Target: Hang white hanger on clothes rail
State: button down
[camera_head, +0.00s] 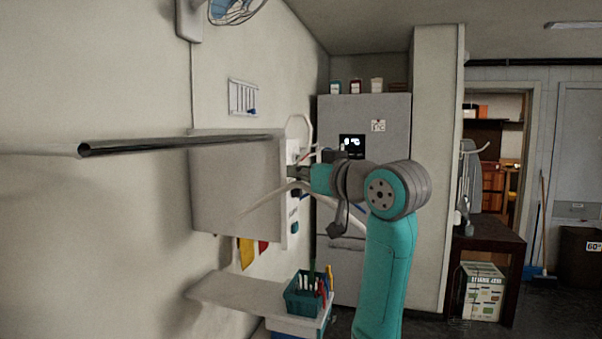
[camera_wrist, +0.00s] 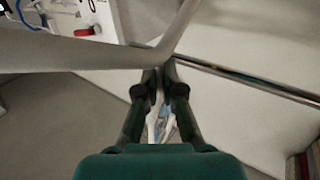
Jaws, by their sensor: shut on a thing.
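The white hanger (camera_head: 268,199) is held by my gripper (camera_head: 296,172), its arms sloping down to either side and its hook curving up above the jaws. In the wrist view, my gripper (camera_wrist: 164,78) is shut on the hanger (camera_wrist: 70,55), near where its arms meet. The clothes rail (camera_head: 180,145) is a dark metallic bar running from the left toward the hook in the head view. The rail (camera_wrist: 250,82) passes just beyond the fingertips in the wrist view. The hook appears close to the rail's far end, but whether they touch cannot be told.
A pale wall cabinet (camera_head: 236,185) stands behind the rail. Below is a shelf (camera_head: 235,291) with a teal basket (camera_head: 300,300) of pens or bottles. A grey fridge (camera_head: 388,115) stands behind my arm. Open air lies below the rail at left.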

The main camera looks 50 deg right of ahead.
jog(key=shift+w+a+f, duration=0.45)
jog(key=shift+w+a, duration=0.4)
jog(key=shift+w, duration=1.5)
jog(key=shift+w+a+f, duration=0.5)
jog(key=shift+w+a, duration=0.35)
jog(key=shift+w, duration=1.45)
jog(key=shift+w+a+f, duration=0.45)
jog(key=shift+w+a, duration=0.4)
jog(key=shift+w, duration=1.5)
jog(key=c, duration=1.2)
grip_release()
jog(key=shift+c, duration=0.2)
jog(key=shift+s, duration=0.1)
jog(key=v, duration=1.2)
jog(key=shift+f, duration=0.2)
